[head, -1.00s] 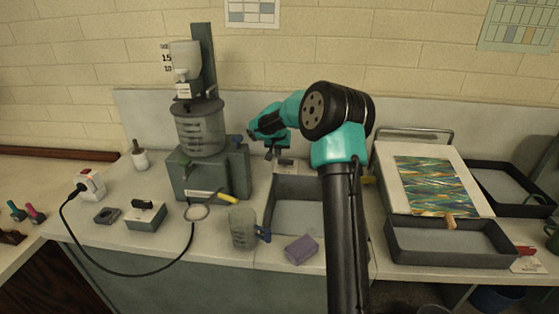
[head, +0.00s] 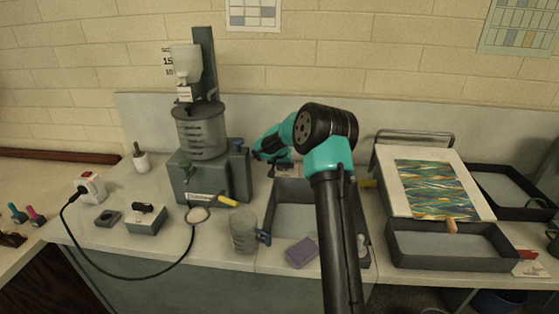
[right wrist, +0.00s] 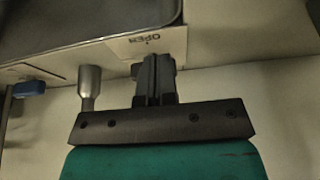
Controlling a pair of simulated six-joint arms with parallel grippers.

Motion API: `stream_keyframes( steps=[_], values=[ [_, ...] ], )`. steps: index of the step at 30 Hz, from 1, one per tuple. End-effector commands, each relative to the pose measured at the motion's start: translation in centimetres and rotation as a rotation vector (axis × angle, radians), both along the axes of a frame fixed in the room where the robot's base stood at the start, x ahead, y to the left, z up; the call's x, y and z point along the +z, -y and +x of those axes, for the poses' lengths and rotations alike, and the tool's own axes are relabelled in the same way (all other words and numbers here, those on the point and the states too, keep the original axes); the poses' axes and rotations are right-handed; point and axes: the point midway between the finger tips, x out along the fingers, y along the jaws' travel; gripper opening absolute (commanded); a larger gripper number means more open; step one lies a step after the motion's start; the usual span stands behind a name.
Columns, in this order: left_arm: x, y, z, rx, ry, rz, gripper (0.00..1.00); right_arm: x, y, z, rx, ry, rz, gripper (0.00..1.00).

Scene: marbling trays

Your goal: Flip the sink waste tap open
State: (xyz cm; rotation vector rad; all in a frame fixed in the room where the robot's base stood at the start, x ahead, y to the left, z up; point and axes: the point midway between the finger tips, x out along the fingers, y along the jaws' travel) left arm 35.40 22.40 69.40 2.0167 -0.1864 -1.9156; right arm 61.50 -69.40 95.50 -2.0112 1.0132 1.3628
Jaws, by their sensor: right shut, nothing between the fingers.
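The sink (head: 268,215) is a dark grey basin in the middle of the bench. Behind its back edge lies a small white label (head: 286,171); in the right wrist view the label (right wrist: 115,48) reads "OPEN", upside down. A grey metal post (right wrist: 89,88) stands beside the fingers there; I cannot tell if it is the waste tap's handle. My right gripper (head: 271,167) is low behind the sink, partly hidden by its own body. In the right wrist view its fingers (right wrist: 155,62) are shut and empty, their tips over the label. My left gripper is not in view.
A grey machine (head: 212,178) with a canister stands left of the sink. A clear jug (head: 243,230) and purple sponge (head: 301,252) are at the front. A dark tray (head: 450,262) and marbled print (head: 437,188) lie right. A black cable loops at left.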

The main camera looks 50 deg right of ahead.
Motion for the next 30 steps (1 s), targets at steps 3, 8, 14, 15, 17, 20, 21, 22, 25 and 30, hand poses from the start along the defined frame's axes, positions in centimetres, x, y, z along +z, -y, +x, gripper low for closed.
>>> stream_keyframes(
  steps=[3, 8, 14, 15, 17, 20, 21, 22, 25, 30],
  values=[
    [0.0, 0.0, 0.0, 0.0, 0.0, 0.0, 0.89, -1.3, 0.8, 0.6, -0.001, 0.002, -0.001, 0.0],
    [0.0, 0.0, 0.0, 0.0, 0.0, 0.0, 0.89, -1.3, 2.1, 1.7, -0.001, 0.003, -0.001, 0.0],
    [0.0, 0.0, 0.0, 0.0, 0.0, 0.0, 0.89, -1.2, 3.3, 2.5, -0.002, 0.001, 0.0, 0.0],
    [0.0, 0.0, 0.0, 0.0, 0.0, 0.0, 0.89, -1.2, 3.4, 2.5, -0.001, 0.001, -0.001, 0.0],
    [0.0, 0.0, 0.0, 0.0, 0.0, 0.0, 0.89, -1.2, 3.5, 2.6, -0.001, 0.002, 0.0, 0.0],
    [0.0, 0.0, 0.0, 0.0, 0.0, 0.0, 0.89, -1.2, 3.6, 2.7, -0.001, 0.002, 0.0, 0.0],
    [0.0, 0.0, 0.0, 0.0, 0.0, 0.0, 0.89, -1.2, 3.6, 2.7, -0.001, 0.001, 0.001, 0.0],
    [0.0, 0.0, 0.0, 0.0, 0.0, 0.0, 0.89, -1.2, 3.6, 2.7, -0.001, 0.001, 0.001, 0.0],
    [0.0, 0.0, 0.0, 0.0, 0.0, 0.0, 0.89, -1.2, 3.6, 2.7, -0.001, 0.001, 0.001, 0.0],
    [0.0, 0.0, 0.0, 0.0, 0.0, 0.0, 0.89, -1.2, 3.6, 2.7, -0.001, 0.001, 0.001, 0.0]
  ],
)
